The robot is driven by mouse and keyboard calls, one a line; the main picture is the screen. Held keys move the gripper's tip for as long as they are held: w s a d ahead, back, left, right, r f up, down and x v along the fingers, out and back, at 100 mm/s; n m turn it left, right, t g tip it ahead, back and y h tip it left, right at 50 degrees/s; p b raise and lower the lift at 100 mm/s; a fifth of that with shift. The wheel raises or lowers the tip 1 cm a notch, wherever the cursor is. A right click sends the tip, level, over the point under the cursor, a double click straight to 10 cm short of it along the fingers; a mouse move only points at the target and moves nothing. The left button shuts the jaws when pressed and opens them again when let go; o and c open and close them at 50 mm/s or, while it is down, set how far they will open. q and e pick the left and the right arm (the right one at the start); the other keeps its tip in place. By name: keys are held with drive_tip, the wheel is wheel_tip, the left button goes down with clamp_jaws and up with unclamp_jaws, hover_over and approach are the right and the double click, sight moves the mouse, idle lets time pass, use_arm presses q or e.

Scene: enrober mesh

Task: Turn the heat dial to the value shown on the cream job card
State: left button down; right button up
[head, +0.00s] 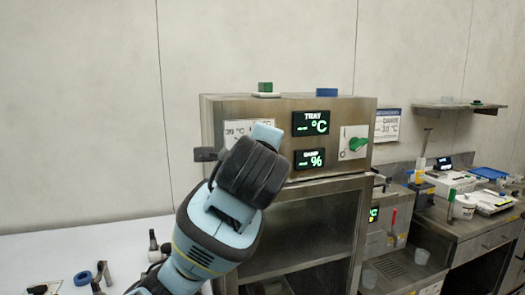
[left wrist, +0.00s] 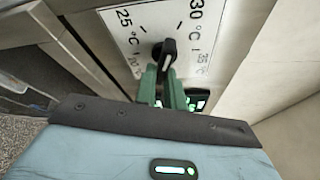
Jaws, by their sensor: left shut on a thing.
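The heat dial (left wrist: 168,50) is a black knob on a white plate (left wrist: 125,22) marked 25 °C and 30 °C, with smaller marks partly hidden. My left gripper (left wrist: 166,85) has green fingers shut on the knob; I cannot read its exact setting. In the head view the same plate (head: 236,128) is on the steel cabinet's front, and my left arm hides the dial and fingertips. A pale card (head: 387,125) with blue print hangs on the wall right of the cabinet. It seems to read 30 °C, but its cream colour is unclear. My right gripper is not in view.
The steel cabinet (head: 222,108) has green-lit TRAY °C (head: 311,123) and percent (head: 310,159) displays and a green switch (head: 357,144). A blue ring (head: 83,278) and small tools lie on the white table (head: 60,243). A cluttered bench (head: 487,243) stands at right.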

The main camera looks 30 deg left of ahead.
use_arm(q)
drive_tip(key=shift+a+m+g, duration=0.2)
drive_tip(key=shift+m+g, duration=0.1)
drive_tip(key=shift+m, duration=0.1)
drive_tip(key=shift+s, duration=0.1)
drive_tip(key=shift+r, duration=0.1)
drive_tip(key=c, duration=1.6)
unclamp_jaws()
drive_tip(key=shift+o, duration=0.6)
drive_tip(key=shift+a, duration=0.15)
drive_tip(key=shift+d, duration=0.25)
drive_tip(key=v, duration=0.7)
drive_tip(key=shift+s, duration=0.35)
